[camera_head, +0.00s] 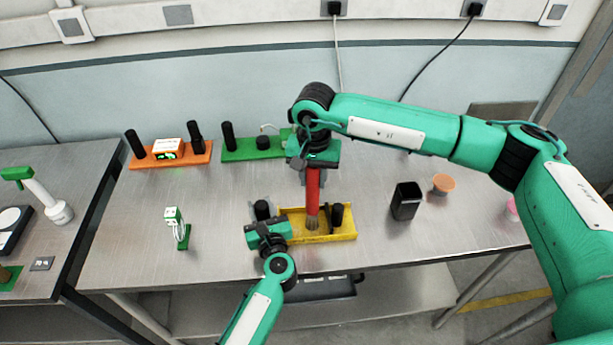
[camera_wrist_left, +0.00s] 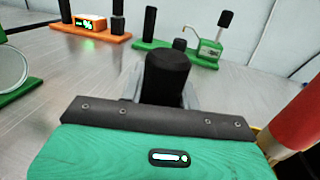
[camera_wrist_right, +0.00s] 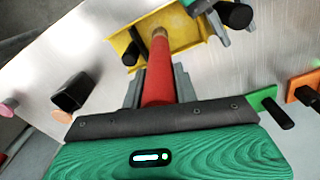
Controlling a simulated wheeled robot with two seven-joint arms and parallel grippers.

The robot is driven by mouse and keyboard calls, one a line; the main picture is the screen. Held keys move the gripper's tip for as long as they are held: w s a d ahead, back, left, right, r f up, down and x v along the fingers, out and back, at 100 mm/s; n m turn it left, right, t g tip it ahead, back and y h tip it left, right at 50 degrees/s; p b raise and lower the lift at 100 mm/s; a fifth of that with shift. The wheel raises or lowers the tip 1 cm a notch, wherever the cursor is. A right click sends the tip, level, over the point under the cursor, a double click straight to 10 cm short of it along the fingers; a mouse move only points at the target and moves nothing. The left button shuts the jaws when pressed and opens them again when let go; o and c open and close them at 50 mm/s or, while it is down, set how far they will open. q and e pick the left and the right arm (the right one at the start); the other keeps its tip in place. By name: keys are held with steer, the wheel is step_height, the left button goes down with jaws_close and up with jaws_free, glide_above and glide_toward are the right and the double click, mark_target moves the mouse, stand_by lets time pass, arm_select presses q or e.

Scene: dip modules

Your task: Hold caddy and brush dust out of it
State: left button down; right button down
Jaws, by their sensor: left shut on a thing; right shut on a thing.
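The yellow caddy (camera_head: 345,236) sits near the front middle of the steel table, with a black post at each end. My left gripper (camera_head: 263,216) is shut on the left post (camera_wrist_left: 166,75). The right post (camera_head: 337,214) is free. My right gripper (camera_head: 313,166) points down and is shut on the red handle of the brush (camera_head: 312,190). The brush is upright, with its tan bristles (camera_head: 312,222) over the caddy's inside. In the right wrist view the brush (camera_wrist_right: 158,75) runs toward the yellow caddy (camera_wrist_right: 182,30). I cannot make out dust or firm bristle contact.
Orange (camera_head: 200,158) and green (camera_head: 240,154) modules with black posts stand at the back. A small white-and-green module (camera_head: 175,222) is left of the caddy. A black box (camera_head: 405,201) and an orange round piece (camera_head: 443,183) are to the right. Bare table lies between.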

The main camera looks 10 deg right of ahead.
steer(key=shift+s+a, duration=1)
steer(key=shift+a, duration=2.75)
steer(key=shift+w+d, duration=0.2)
steer(key=shift+d, duration=1.3)
steer(key=shift+w+d, duration=0.25)
steer(key=shift+d, duration=1.25)
steer(key=shift+w+d, duration=0.2)
steer(key=shift+d, duration=1.3)
steer(key=shift+a, duration=3.9)
steer(key=shift+s+d+f, duration=0.1)
steer(key=shift+d+f, duration=0.05)
steer(key=shift+d, duration=1)
steer(key=shift+d+f, duration=0.1)
steer(key=shift+d, duration=1.05)
